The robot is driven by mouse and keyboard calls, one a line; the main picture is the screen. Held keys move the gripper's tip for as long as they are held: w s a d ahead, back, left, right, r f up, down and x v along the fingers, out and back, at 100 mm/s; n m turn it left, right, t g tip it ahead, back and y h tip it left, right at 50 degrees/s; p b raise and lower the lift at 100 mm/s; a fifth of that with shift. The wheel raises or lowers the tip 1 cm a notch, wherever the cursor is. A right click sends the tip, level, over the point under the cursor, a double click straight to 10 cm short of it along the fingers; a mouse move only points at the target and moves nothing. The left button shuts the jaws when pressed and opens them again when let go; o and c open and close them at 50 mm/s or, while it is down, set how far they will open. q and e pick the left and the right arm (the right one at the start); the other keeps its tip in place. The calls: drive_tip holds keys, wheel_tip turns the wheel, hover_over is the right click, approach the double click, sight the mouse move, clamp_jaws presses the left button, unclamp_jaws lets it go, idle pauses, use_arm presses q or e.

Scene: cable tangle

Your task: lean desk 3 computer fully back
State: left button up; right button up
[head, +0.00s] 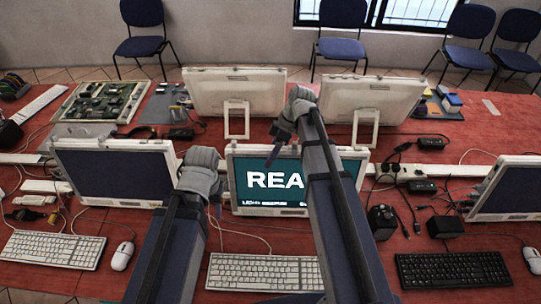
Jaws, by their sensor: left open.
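No desk number is readable, so I cannot tell by label which computer is desk 3. The middle computer (257,172) has a lit teal screen reading "REA", the rest hidden behind my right arm. Its screen faces me and looks tilted slightly back. My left gripper (216,200) is open at the left edge of this screen; whether it touches is unclear. My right gripper (274,148) is over the screen's top edge, fingers pointing down; its opening cannot be made out.
Dark-screened computers stand at left (115,174) and right (510,190). Two white computers (235,92) (372,97) face away behind. Keyboards (262,272) (453,269) (53,249), mice (121,256) and loose cables crowd the red table (480,128).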

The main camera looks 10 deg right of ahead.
clamp_jaws()
idle(0.9)
